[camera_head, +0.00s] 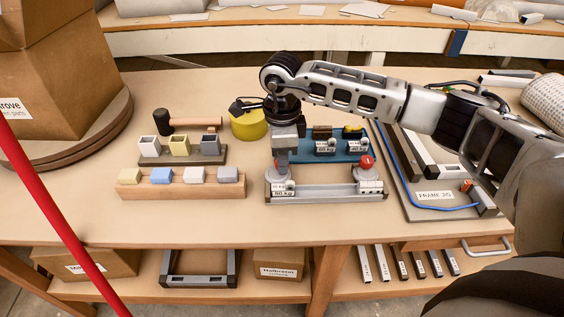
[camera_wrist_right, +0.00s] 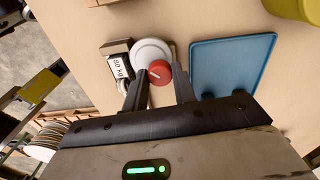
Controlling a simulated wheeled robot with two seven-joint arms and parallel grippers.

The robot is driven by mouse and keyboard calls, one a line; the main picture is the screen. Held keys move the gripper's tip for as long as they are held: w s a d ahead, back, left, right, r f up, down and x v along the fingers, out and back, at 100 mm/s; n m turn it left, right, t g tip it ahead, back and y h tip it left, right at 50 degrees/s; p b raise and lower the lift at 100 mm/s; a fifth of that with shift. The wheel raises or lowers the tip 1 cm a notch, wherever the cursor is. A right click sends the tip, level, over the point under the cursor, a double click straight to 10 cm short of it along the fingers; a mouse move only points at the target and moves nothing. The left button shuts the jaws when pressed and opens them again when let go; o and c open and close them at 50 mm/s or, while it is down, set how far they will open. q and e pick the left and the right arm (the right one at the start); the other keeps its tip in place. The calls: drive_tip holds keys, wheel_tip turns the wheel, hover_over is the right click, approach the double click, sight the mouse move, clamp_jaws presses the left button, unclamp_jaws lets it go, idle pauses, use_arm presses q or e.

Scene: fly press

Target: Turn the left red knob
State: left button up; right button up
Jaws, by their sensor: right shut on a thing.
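The left red knob (camera_wrist_right: 160,72) sits on a round white dial (camera_wrist_right: 152,50), with a pale pointer mark on its face, in the right wrist view. My right gripper (camera_wrist_right: 159,78) has one finger on each side of this knob and is shut on it. My left gripper is not in view.
A blue tray (camera_head: 344,150) with weight-labelled pieces lies behind the fixture. A yellow cylinder (camera_head: 249,125) stands behind left. A wooden rack with coloured blocks (camera_head: 182,190) lies left, and a frame board (camera_head: 430,205) right. The table front is clear.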

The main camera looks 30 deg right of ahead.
drive_tip(key=n+b, duration=0.1)
drive_tip(key=n, duration=0.2)
drive_tip(key=shift+f+b, duration=0.1)
drive_tip(key=shift+b, duration=0.3)
drive_tip(key=shift+n+b, duration=0.7)
drive_tip(key=shift+n, duration=0.5)
drive_tip(key=shift+n+b, duration=0.35)
drive_tip(key=shift+n, duration=0.25)
drive_tip(key=shift+n+b, duration=0.3)
drive_tip(key=shift+n, duration=0.4)
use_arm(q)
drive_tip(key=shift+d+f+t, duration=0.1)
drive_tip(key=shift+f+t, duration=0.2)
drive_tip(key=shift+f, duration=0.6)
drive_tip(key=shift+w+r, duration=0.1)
use_arm(e)
drive_tip(key=shift+r, duration=0.2)
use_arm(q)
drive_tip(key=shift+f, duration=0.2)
use_arm(e)
drive_tip(key=o, duration=1)
